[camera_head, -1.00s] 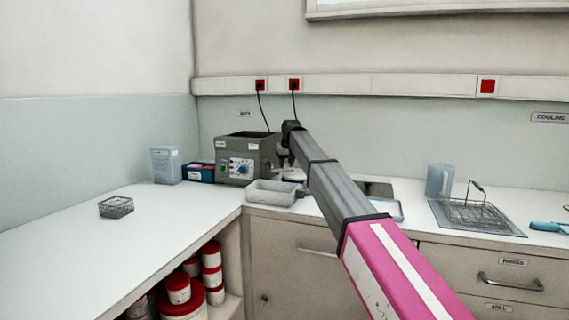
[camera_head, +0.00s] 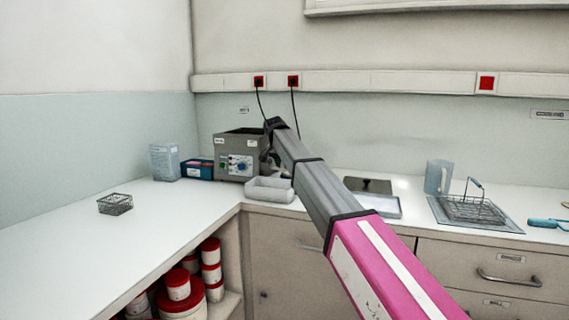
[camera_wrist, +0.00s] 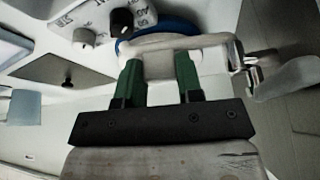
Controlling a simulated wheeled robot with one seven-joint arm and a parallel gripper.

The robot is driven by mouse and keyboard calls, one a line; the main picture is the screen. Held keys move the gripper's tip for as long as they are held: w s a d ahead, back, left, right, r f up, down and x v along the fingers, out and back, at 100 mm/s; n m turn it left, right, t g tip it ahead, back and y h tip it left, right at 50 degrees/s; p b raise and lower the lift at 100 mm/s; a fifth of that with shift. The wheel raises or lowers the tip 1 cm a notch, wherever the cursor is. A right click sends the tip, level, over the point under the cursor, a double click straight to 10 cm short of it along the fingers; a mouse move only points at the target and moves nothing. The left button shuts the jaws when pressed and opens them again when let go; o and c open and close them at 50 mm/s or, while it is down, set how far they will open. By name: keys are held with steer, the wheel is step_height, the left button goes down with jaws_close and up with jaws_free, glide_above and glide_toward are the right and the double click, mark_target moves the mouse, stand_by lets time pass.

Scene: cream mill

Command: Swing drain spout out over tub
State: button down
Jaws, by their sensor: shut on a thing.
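The grey machine (camera_head: 237,148) with a blue-ringed dial (camera_head: 238,165) stands at the back left corner of the counter in the head view. The pale open tub (camera_head: 268,194) sits in front of its right side. My gripper (camera_wrist: 160,80) has green fingers and is closed on a pale bar-like piece (camera_wrist: 172,64), which looks like the drain spout. A blue ring (camera_wrist: 165,27) shows behind it, and small metal fittings (camera_wrist: 238,62) lie to its right. In the head view my arm hides the gripper and the spout.
A flat dark lid (camera_head: 368,185) and a shallow tray (camera_head: 380,205) lie right of the tub. A jug (camera_head: 438,177) and a wire basket on a mat (camera_head: 470,210) stand further right.

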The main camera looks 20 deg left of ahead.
steer(key=shift+s+a+m, duration=0.2)
steer(key=shift+s+m, duration=0.2)
steer(key=shift+m, duration=0.3)
steer(key=c, duration=0.8)
jaws_free()
steer(key=shift+o, duration=0.2)
steer(key=shift+r, duration=0.1)
steer(key=v, duration=1)
steer(key=shift+a+r, duration=0.25)
steer(key=shift+r, duration=0.05)
steer(key=shift+c, duration=0.3)
